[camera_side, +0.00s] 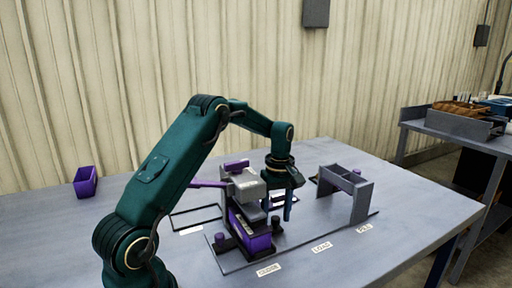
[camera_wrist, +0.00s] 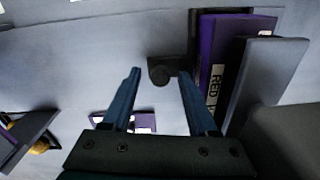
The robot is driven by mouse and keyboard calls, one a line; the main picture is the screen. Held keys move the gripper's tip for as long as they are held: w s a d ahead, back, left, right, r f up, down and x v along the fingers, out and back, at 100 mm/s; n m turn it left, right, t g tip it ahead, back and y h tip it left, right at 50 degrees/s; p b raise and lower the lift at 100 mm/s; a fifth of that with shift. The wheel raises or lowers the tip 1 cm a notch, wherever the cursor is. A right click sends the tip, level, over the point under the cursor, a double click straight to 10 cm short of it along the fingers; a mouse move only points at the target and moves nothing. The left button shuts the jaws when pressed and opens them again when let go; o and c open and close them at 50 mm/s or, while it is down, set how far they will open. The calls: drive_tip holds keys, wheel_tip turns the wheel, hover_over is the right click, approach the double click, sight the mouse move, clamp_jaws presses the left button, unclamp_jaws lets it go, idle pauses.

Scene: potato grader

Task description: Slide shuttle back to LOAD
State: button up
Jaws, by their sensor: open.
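The shuttle (camera_side: 257,243), a purple box, sits low under the grey machine head in the side view, by the CLOSE label. In the wrist view the purple body (camera_wrist: 207,50) shows at the right with a label starting "RED". A dark round knob (camera_wrist: 160,76) on a short bracket sticks out beside it. My gripper (camera_side: 288,215) points down just right of the machine. In the wrist view my gripper (camera_wrist: 160,73) is open, with the knob showing between its fingertips. Contact with the knob cannot be told.
The grey machine head (camera_side: 246,184) has a purple lever. Along the track, the LOAD label (camera_side: 321,247) lies right of the CLOSE label (camera_side: 268,269). A grey stand (camera_side: 361,203) straddles the right end. A purple bin (camera_side: 86,182) is far left. The table front is clear.

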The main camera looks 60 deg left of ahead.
clamp_jaws()
drive_tip(key=shift+r, duration=0.1)
idle(1.3)
